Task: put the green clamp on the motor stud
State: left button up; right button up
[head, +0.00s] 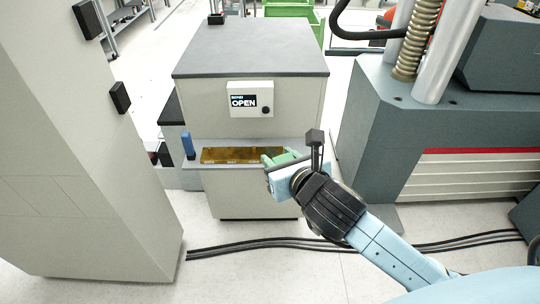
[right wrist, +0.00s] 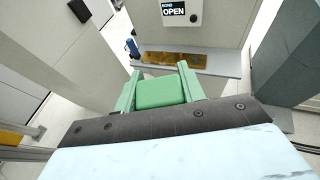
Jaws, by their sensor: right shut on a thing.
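My right gripper (head: 278,160) is in front of the cabinet's ledge, at its right part, and is shut on the green clamp. In the right wrist view the clamp (right wrist: 160,92) is a green block between two upright green side pieces, just beyond the dark edge of my gripper. In the head view my wrist hides most of it. It appears apart from the ledge, though the exact gap cannot be told. I cannot make out the motor stud in either view. My left gripper is not in view.
A grey cabinet (head: 250,75) has a display (head: 250,99) reading OPEN. Its ledge (head: 290,146) has an amber panel (head: 240,155) and a blue object (head: 188,146) at the left. A large grey machine (head: 400,130) stands right, a tall pale cabinet (head: 80,150) left. Black cables (head: 240,243) cross the floor.

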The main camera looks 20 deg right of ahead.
aim_at(254, 153)
jog(key=z, duration=1.25)
jog(key=i, duration=1.25)
jog(key=u, duration=1.6)
